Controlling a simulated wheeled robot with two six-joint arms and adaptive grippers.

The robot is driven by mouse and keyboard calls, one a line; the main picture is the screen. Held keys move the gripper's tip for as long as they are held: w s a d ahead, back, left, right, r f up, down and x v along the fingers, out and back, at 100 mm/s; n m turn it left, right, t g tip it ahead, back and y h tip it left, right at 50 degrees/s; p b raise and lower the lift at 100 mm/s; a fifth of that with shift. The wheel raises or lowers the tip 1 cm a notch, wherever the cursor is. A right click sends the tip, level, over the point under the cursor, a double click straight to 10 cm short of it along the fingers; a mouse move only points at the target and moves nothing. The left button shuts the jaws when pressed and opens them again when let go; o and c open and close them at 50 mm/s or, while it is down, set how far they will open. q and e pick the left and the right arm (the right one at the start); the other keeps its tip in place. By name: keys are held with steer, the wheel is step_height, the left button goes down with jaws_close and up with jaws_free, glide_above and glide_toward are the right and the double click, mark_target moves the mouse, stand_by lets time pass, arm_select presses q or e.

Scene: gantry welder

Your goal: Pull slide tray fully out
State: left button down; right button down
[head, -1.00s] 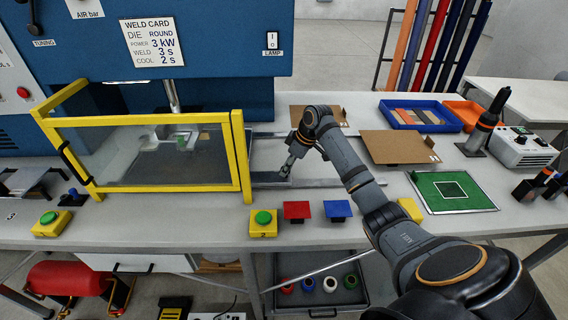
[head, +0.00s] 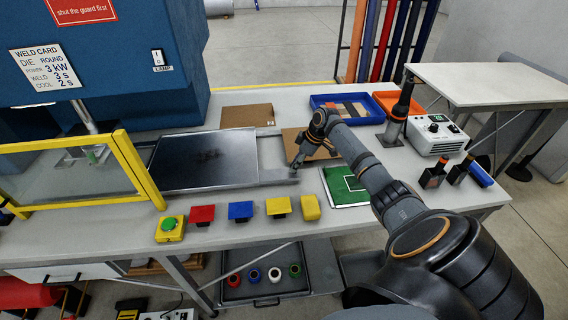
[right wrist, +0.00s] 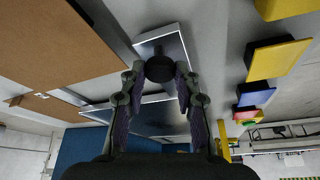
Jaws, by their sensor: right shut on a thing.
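The slide tray (head: 205,160) is a dark grey flat plate with a bright rim. It lies on rails to the right of the yellow-framed clear guard (head: 140,172), and its left end is close to the guard. My right gripper (head: 296,166) is at the tray's right end. In the right wrist view, my right gripper (right wrist: 160,80) is shut on a dark round knob (right wrist: 160,67) at the tray's end. The fingers partly hide the tray there. My left gripper is not in view.
Red, blue and yellow blocks (head: 240,211) and a green button box (head: 170,230) line the front edge. A brown board (head: 247,115) lies behind the tray, another (head: 297,139) beside my gripper. A green mat (head: 345,188) and blue bin (head: 345,107) stand to the right.

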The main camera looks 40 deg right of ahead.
steer(key=s+d, duration=0.2)
steer(key=d, duration=0.1)
steer(key=s+d, duration=0.1)
steer(key=d, duration=0.1)
steer(key=shift+s+d, duration=0.35)
steer(key=shift+d, duration=0.15)
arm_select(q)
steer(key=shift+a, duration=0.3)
arm_select(e)
steer(key=c, duration=1)
jaws_free()
steer(key=shift+w, duration=0.1)
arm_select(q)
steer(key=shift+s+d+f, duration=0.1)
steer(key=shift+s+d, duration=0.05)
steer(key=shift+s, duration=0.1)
arm_select(e)
steer(key=shift+r, duration=0.25)
steer(key=v, duration=1.1)
steer(key=shift+r, duration=0.25)
